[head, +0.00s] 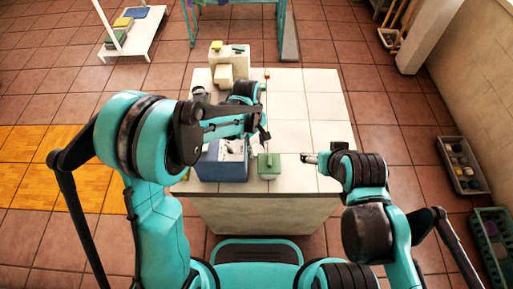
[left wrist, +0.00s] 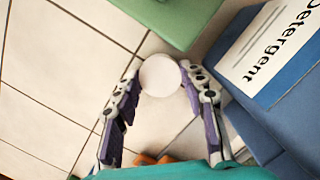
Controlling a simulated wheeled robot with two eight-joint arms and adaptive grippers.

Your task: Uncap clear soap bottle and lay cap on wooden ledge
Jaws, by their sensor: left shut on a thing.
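My left gripper (head: 262,137) is over the tiled counter, between the blue box and the green box. In the left wrist view its fingertips (left wrist: 160,78) are closed on the two sides of a round white cap (left wrist: 160,74), seen from above. Whether a bottle is under the cap cannot be told, and I cannot make out the clear soap bottle in the head view. My right gripper (head: 309,158) is at the right of the green box, apart from it; its finger opening is too small to tell. I cannot make out a wooden ledge with certainty.
A blue detergent box (head: 221,163) stands close left of a green box (head: 269,166); both also show in the left wrist view, the detergent box (left wrist: 285,95) and the green box (left wrist: 178,18). Cream blocks (head: 229,58) stand at the back. The counter's right side (head: 318,130) is clear.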

